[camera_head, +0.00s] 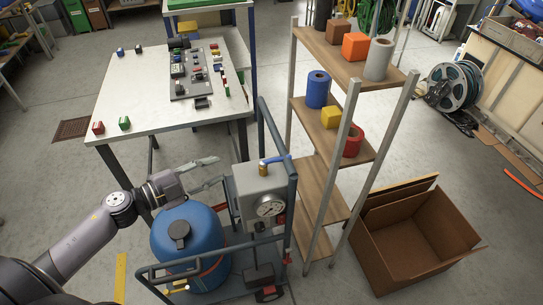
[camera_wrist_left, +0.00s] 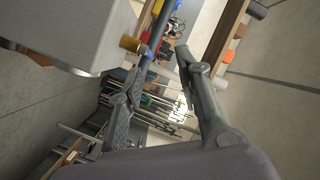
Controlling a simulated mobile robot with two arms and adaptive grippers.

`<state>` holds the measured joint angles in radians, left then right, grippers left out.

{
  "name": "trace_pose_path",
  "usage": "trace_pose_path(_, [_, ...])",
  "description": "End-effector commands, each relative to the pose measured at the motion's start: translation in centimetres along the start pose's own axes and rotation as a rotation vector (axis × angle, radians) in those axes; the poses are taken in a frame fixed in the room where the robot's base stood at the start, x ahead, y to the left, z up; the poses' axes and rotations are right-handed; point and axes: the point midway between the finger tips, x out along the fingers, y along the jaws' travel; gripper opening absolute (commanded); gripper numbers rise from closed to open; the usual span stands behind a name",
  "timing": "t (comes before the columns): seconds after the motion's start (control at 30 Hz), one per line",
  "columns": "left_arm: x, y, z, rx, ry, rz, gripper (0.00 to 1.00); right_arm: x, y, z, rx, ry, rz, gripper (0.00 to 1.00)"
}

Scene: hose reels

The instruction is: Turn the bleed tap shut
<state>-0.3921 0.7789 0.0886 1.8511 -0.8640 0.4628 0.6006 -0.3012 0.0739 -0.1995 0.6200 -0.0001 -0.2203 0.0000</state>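The bleed tap, a blue lever (camera_head: 276,158) on a brass fitting (camera_head: 263,168), sits on top of a grey box (camera_head: 258,190) with a round dial gauge (camera_head: 270,206). My left gripper (camera_head: 220,172) is open and empty, left of the box and apart from the tap. In the left wrist view, its two fingers (camera_wrist_left: 158,70) are spread, with the brass fitting (camera_wrist_left: 130,43) and part of the blue lever (camera_wrist_left: 146,37) beyond the tips, at upper left. The lever's far end is hard to make out there. My right gripper is not in view.
A blue tank (camera_head: 190,245) with a dark cap stands below my left gripper, inside a tubular cart frame (camera_head: 205,258). A wooden shelf rack (camera_head: 325,190) stands right of the box. A white table (camera_head: 130,95) is behind. An open cardboard box (camera_head: 410,240) lies at right.

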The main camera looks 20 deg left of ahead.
Motion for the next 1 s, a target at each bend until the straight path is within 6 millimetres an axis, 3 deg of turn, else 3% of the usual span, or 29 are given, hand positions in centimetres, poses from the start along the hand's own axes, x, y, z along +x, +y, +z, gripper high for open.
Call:
trace_pose_path(0.1, [-0.6, -0.1, -1.6, 0.068, 0.070, 0.110, 0.32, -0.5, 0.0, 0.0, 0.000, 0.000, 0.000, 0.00])
trace_pose_path(0.37, [0.2, 0.3, -2.3, 0.091, 0.099, 0.157, 0.32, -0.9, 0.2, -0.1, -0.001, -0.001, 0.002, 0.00])
trace_pose_path(0.67, [5.2, 0.8, -2.9, 0.092, 0.101, 0.153, 0.32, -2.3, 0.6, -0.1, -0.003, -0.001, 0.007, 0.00])
trace_pose_path(1.0, [12.3, 2.0, -3.5, 0.089, 0.099, 0.152, 0.32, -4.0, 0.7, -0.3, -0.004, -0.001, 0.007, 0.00])
